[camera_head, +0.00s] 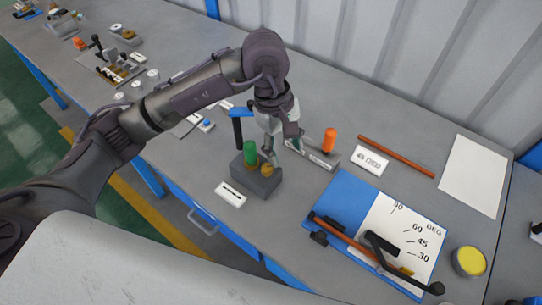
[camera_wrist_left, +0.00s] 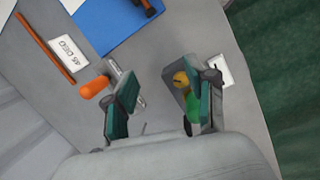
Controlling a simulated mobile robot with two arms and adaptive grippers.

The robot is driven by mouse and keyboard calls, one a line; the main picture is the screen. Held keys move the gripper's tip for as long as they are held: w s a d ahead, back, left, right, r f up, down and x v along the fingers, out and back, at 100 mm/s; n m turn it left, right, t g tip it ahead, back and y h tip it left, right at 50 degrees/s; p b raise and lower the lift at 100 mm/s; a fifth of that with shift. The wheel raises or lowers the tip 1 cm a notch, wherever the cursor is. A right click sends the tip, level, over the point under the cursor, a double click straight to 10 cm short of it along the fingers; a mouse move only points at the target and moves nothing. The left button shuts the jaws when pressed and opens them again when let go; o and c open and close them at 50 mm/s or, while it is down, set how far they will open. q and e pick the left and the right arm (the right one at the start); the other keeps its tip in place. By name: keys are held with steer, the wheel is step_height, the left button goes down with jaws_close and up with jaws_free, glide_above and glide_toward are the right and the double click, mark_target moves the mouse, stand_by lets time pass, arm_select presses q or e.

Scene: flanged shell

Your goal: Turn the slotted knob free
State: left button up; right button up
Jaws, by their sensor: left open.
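A grey block (camera_head: 262,187) on the workbench carries a brass-yellow slotted knob (camera_head: 267,171) and a green cylinder (camera_head: 250,152) side by side. In the left wrist view the knob (camera_wrist_left: 181,79) shows a dark slot, and the green cylinder (camera_wrist_left: 195,107) is partly hidden by a finger. My left gripper (camera_head: 284,154) is open and empty, pointing down just behind the block. In the left wrist view its fingers (camera_wrist_left: 163,100) are wide apart; one overlaps the block, the other is near the orange-handled tool. I cannot tell whether a finger touches the knob. My right gripper is not in view.
A blue angle board (camera_head: 343,191) with a lever is at the right. A white label (camera_head: 230,194) lies before the block. A blue-topped black post (camera_head: 238,129) stands behind it.

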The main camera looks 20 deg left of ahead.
arm_select(q)
steer(key=r+y, duration=0.1)
steer(key=y, duration=0.1)
glide_above(267, 167)
steer(key=shift+t, duration=0.4)
step_height(267, 167, down, 13)
steer(key=p, duration=0.4)
steer(key=shift+r, duration=0.1)
steer(key=shift+f, duration=0.4)
steer(key=shift+c, duration=0.3)
jaws_close()
